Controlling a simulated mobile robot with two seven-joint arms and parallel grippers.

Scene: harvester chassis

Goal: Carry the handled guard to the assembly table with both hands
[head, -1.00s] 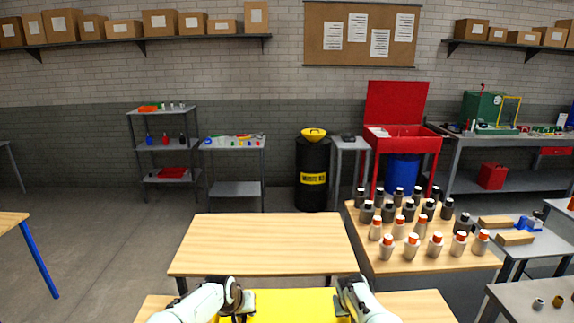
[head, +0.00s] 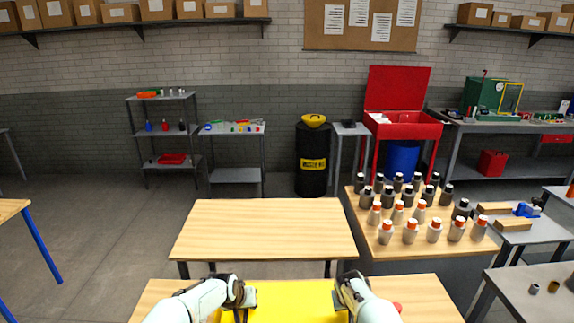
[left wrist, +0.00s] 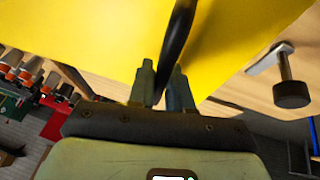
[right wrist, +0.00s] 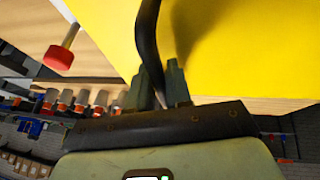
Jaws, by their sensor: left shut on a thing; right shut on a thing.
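The guard is a flat yellow panel (head: 290,303) at the bottom of the head view, with its near part cut off. My left gripper (head: 245,299) is shut on a black handle of the guard, which shows in the left wrist view (left wrist: 178,42). My right gripper (head: 343,298) is shut on the other black handle, seen in the right wrist view (right wrist: 148,40). The guard overlaps a near wooden table (head: 155,295); I cannot tell whether they touch. Another wooden table (head: 265,228) stands beyond with a bare top. Which one is the assembly table is not clear.
A table with several bottles (head: 410,232) stands at the right. A black-knobbed clamp (left wrist: 290,92) is near the guard in the left wrist view, and a red knob (right wrist: 60,57) in the right. Floor is open at the left.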

